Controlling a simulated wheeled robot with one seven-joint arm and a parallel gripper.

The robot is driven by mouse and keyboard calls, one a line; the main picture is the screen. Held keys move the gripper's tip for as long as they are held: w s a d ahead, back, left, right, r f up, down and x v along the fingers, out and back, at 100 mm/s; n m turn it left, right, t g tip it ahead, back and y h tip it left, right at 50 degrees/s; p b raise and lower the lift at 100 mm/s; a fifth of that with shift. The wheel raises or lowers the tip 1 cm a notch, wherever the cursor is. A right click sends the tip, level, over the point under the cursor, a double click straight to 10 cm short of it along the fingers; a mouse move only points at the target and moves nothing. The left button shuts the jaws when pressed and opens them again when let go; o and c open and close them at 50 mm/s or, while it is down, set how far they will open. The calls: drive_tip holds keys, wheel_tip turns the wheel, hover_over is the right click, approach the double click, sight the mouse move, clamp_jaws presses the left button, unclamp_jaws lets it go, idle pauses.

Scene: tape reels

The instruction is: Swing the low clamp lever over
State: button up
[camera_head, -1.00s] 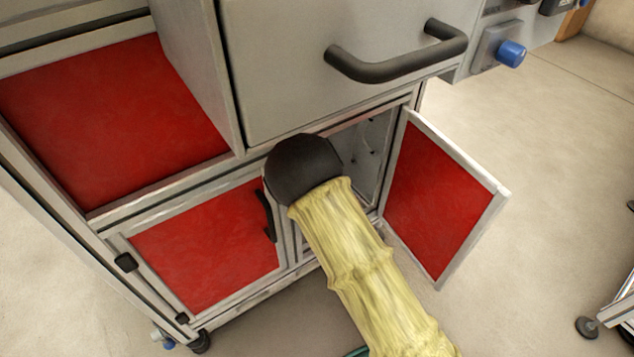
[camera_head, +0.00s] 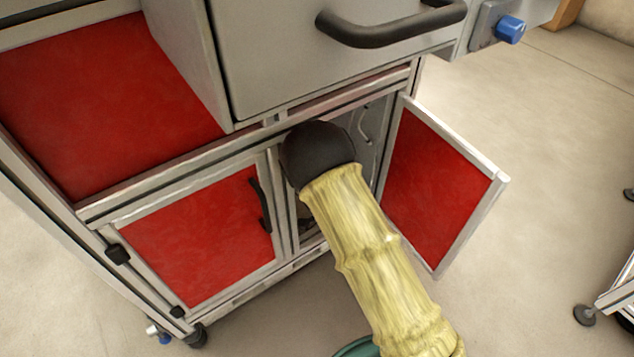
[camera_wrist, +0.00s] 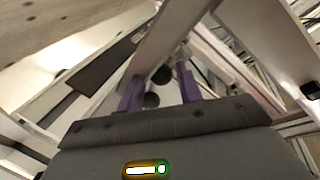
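My gripper (camera_wrist: 160,88) shows in the wrist view with two purple fingers standing apart. Small dark round parts (camera_wrist: 162,75) show between and beyond the fingers; I cannot tell whether one belongs to the clamp lever. I see no clear grip on anything. In the head view my yellow-sleeved arm reaches to the open lower right compartment (camera_head: 376,125) of the cabinet, and its dark rounded end covers part of the opening. My gripper is hidden there. I cannot pick out the low clamp lever in either view.
A red-panelled door (camera_head: 435,185) stands open right of the compartment. A closed red door (camera_head: 200,240) with a black handle is on its left. A grey drawer front (camera_head: 275,60) with a dark bar handle (camera_head: 390,28) overhangs above.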

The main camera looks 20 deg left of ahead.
drive_tip(key=p+v, duration=0.8)
drive_tip(key=v, duration=0.9)
drive_tip(key=shift+d, duration=0.2)
drive_tip(key=shift+s+f, duration=0.1)
